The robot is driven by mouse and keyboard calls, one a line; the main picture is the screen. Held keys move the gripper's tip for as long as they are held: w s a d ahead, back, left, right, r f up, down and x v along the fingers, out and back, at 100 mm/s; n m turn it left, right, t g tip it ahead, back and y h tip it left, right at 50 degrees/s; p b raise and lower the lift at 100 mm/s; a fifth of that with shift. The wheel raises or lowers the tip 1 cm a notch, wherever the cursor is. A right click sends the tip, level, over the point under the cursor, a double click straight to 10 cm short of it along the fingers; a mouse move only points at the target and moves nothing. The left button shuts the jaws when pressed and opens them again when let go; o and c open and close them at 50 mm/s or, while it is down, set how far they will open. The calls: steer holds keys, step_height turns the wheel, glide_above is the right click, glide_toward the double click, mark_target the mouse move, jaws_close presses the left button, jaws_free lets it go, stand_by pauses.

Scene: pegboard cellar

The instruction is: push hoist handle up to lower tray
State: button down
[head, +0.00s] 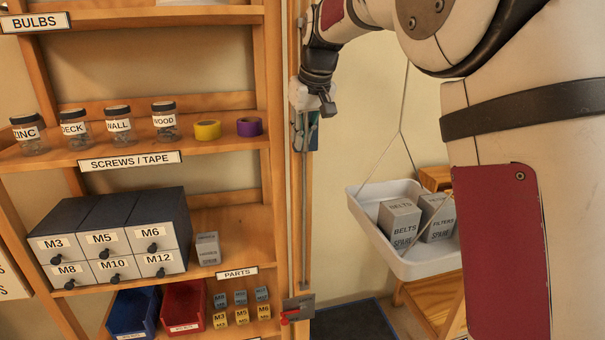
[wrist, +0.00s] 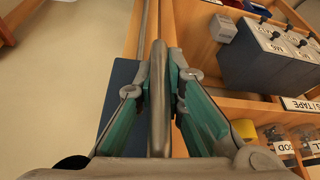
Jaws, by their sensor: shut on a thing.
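My gripper (head: 304,134) is at the vertical rail (head: 305,215) on the right post of the shelf, at about the height of the jars. In the wrist view its teal fingers (wrist: 160,78) are shut on a grey upright bar, the hoist handle (wrist: 158,105), which lies between them. In the head view the fingers and my wrist mostly hide the handle. The white tray (head: 357,203) hangs on thin cords at the right, slightly tilted in the picture. It holds a BELTS box (head: 400,222) and a FILTERS box (head: 437,212).
A grey bracket with a red part (head: 297,309) sits low on the rail. The shelf (head: 225,150) at the left holds jars, tape, drawers and bins. A wooden stand (head: 425,300) is below the tray. A dark mat (head: 350,322) lies on the floor. My arm covers the right side.

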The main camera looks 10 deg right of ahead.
step_height(320, 180, up, 9)
steer(key=shift+d+f, duration=0.1)
steer(key=shift+f, duration=0.1)
steer(key=shift+r, duration=0.1)
steer(key=c, duration=1.7)
jaws_free()
steer(key=shift+o, duration=0.2)
steer(key=a+v, duration=0.1)
steer(key=v, duration=1)
steer(key=shift+s+d+r, duration=0.2)
steer(key=shift+d+r, duration=0.1)
steer(key=shift+d, duration=0.15)
